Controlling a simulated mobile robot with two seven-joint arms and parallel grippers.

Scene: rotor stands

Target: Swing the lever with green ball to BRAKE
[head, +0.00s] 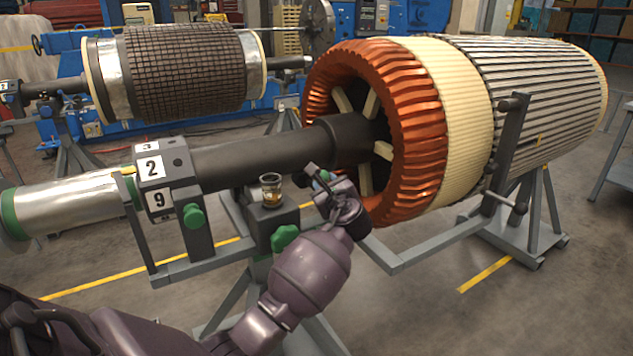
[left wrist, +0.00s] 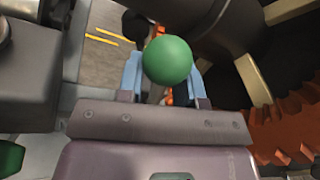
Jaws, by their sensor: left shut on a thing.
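The lever's green ball (left wrist: 167,60) sits between the two blue-grey fingers of my left gripper (left wrist: 166,85) in the left wrist view. In the head view the green ball (head: 323,177) is mostly covered by my left gripper (head: 322,184). My left gripper is shut on the lever at its ball, just right of the bearing block and below the dark shaft. The lever's arm is mostly hidden by the ball and the gripper. I cannot read any BRAKE mark. My right gripper is in neither view.
A glass with amber liquid (head: 271,190) stands on the bearing block (head: 272,221) close left of my gripper. Green knobs (head: 193,216) stick out nearby. The large rotor with orange windings (head: 412,110) is close at the right, its grey stand rail (head: 430,243) below.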

